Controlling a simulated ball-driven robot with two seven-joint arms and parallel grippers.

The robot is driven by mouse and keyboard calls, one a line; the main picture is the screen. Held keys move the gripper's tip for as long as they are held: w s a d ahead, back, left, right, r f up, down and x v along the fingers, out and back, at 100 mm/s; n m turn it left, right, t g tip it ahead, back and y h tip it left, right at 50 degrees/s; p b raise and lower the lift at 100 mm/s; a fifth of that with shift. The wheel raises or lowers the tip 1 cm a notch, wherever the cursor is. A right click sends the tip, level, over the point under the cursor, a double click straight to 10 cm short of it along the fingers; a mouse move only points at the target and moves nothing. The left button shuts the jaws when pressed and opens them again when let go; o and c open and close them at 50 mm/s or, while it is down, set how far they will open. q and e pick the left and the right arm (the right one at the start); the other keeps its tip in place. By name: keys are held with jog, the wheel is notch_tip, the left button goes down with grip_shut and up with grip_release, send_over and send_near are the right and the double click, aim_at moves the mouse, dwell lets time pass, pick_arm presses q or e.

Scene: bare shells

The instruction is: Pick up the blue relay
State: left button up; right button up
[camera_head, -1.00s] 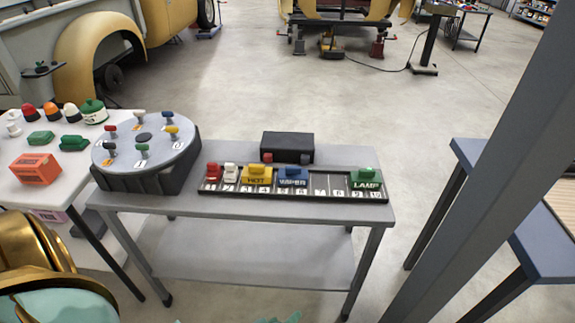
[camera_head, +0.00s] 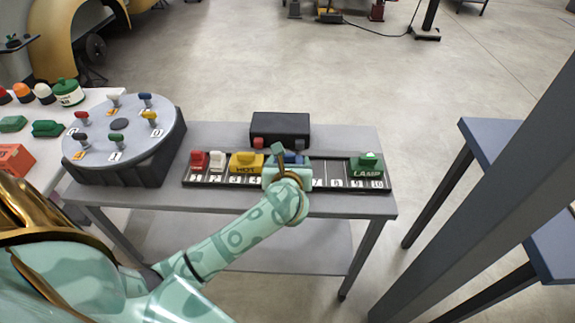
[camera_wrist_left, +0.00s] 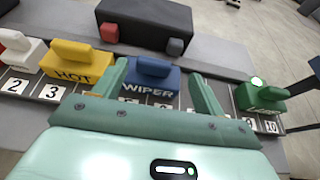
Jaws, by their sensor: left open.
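The blue relay (camera_wrist_left: 151,76), marked WIPER, sits in the numbered rack (camera_head: 335,184). In the head view it is mostly hidden behind my left gripper (camera_head: 283,160), with a bit of blue (camera_head: 295,158) showing. In the left wrist view my left gripper (camera_wrist_left: 160,85) is open, with one finger on each side of the blue relay. I cannot tell whether the fingers touch it. My right gripper is not in view.
The rack also holds a red and a white relay (camera_head: 217,160), a yellow HOT relay (camera_head: 246,162) and a green LAMP relay (camera_head: 367,165). A black box (camera_head: 280,128) stands behind it. A round dial stand (camera_head: 125,140) is at the left. Slots right of the blue relay are empty.

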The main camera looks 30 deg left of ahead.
aim_at(286, 156)
pick_arm(q)
jog(key=shift+w+a+f, duration=0.25)
jog(key=shift+w+a, duration=0.1)
jog(key=shift+w, duration=0.15)
jog(key=b+x, duration=0.1)
jog(key=x, duration=0.4)
jog(key=shift+s+a+r+b, duration=0.1)
jog(key=shift+a+b, duration=0.25)
jog(key=shift+b, duration=0.05)
jog(key=shift+r, duration=0.1)
jog(key=c, duration=1.1)
jog(key=shift+r, duration=0.1)
jog(key=shift+c, duration=0.2)
